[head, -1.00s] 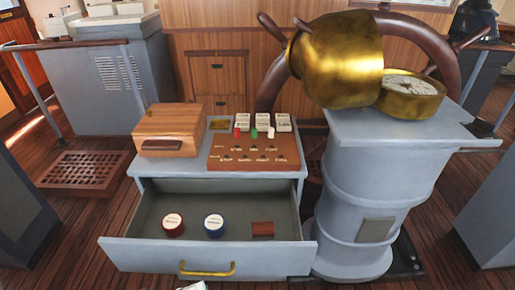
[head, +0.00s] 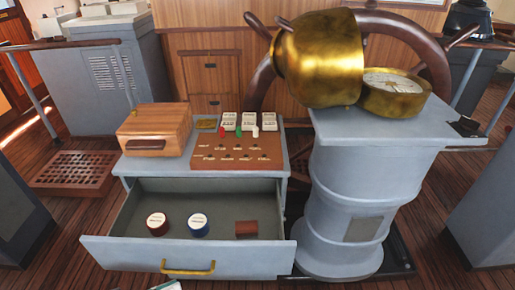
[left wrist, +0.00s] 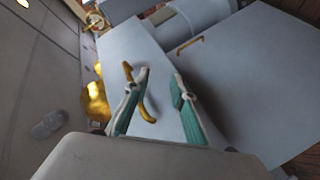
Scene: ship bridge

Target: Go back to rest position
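My left gripper (left wrist: 160,100) shows in the left wrist view with two teal-padded fingers spread apart and nothing between them. In the head view only a small tip of it (head: 166,286) shows at the bottom edge, below the drawer front. The grey drawer (head: 120,255) is pulled open; its brass handle (head: 188,268) is just above that tip. In the left wrist view a brass handle (left wrist: 147,112) lies beyond the fingers, partly behind the left one. My right gripper is in neither view.
A wooden box (head: 153,130) and labelled board (head: 240,150) stand on the cabinet. A grey pedestal (head: 345,200) with brass binnacle stands at right.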

